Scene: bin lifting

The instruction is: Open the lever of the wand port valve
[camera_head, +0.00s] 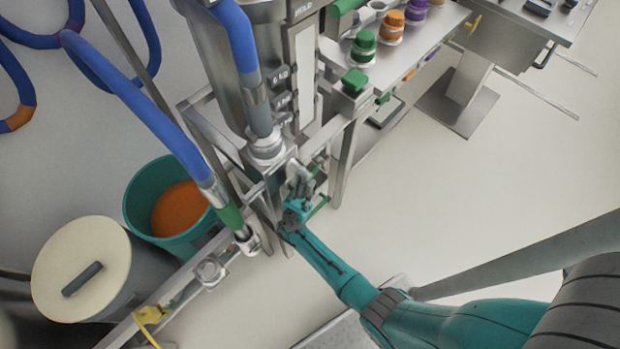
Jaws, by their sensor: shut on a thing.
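My gripper (298,178) is at the steel frame, just below and right of the clear-and-steel vertical vessel's bottom fitting (267,149). Its jaws are closed on a small part there, which seems to be the valve lever; the fingers and the frame hide most of it. A short green bar (319,207) sticks out right beside my gripper, and I cannot tell whether it belongs to the valve. The wand (229,216), with a green grip and a blue hose, leans down to a metal fitting (248,240) left of my gripper.
A teal bin (151,172) with orange contents and a lidded cream-topped drum (82,268) stand at left. A yellow part (150,315) is on the lower rail. A steel shelf (440,28) with several capped jars stands upper right. The floor right of my gripper is clear.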

